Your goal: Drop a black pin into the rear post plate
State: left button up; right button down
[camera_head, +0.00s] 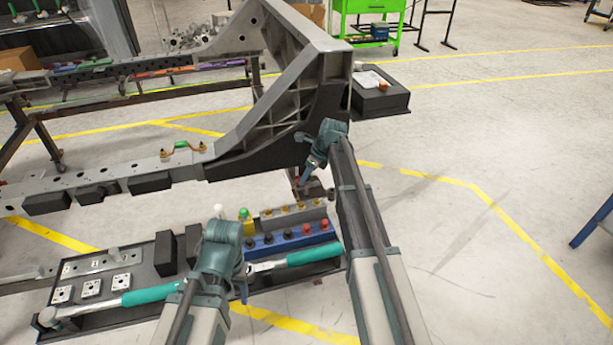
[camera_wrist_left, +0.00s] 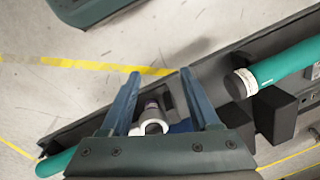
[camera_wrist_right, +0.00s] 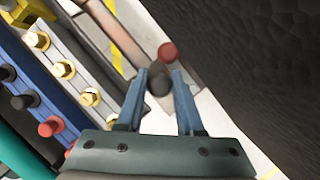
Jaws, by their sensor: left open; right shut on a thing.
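My right gripper (camera_wrist_right: 158,88) is shut on a black pin (camera_wrist_right: 158,80), whose round dark head shows between its fingertips. A red pin head (camera_wrist_right: 167,52) shows just beyond it, over a brownish metal plate (camera_wrist_right: 188,75) that looks like the rear post plate. In the head view, my right gripper (camera_head: 303,184) is low beside the chassis frame's upright, partly hiding the plate. I cannot tell whether the held pin touches the plate. More black pins (camera_head: 268,239) stand in the blue rack.
The blue rack (camera_wrist_right: 38,75) also holds red pins (camera_wrist_right: 50,127); gold pins (camera_wrist_right: 63,69) stand in a grey rail beside it. Teal-handled wrenches (camera_head: 315,253) lie on the black tray (camera_head: 100,320). The chassis frame (camera_head: 283,75) rises behind.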

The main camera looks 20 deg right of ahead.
aim_at(307, 188)
jog(key=shift+f+b, duration=0.9)
jog(key=shift+f, duration=0.15)
jog(key=shift+f+b, duration=1.45)
jog(key=shift+s+f+b, duration=0.35)
jog(key=shift+f+b, duration=0.2)
jog(key=shift+b, duration=0.4)
jog(key=c, duration=0.6)
grip_release()
jog(key=shift+a+r, duration=0.1)
jog(key=shift+o, duration=0.7)
jog(key=shift+w, duration=0.1)
jog(key=shift+c, duration=1.1)
jog(key=shift+o, duration=0.4)
